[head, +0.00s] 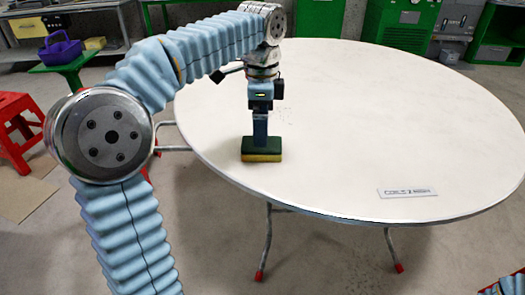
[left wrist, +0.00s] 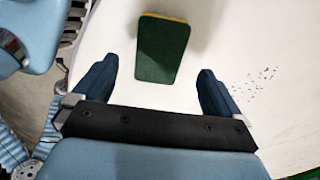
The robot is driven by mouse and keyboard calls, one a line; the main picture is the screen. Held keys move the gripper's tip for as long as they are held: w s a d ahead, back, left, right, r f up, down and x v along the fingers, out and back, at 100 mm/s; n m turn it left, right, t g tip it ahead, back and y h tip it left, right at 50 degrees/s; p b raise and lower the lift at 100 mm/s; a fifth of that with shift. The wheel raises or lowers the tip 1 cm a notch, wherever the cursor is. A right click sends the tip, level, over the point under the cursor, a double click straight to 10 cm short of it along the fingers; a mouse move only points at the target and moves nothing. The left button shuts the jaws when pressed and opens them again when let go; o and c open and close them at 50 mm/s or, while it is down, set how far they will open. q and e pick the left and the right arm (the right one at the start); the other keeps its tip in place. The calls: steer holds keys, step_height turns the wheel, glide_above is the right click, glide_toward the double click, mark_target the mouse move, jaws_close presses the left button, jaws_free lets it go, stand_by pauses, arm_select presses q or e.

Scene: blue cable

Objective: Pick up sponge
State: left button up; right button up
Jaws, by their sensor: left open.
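The sponge (head: 261,156) lies on the white round table near its left front edge, dark green on top and yellow below. My left gripper (head: 260,136) points straight down right over it in the head view and hides part of its top. In the left wrist view the sponge (left wrist: 162,52) shows its green face, with a yellow strip along its far edge. The left gripper (left wrist: 157,70) is open there, one finger on each side of the sponge's width, with gaps on both sides. I cannot tell how far the fingertips are above the table. My right gripper is not in view.
The round table (head: 380,110) is mostly bare. A small label with writing (head: 407,192) lies near its front right edge. A red stool (head: 18,130) and a green stand with a purple basket (head: 60,52) are left of the table. Green cabinets stand behind.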

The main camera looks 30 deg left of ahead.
arm_select(q)
step_height(320, 180, down, 6)
steer(key=shift+r+b, duration=0.25)
steer(key=shift+b, duration=0.1)
steer(key=shift+c, duration=0.2)
steer(key=c, duration=1.1)
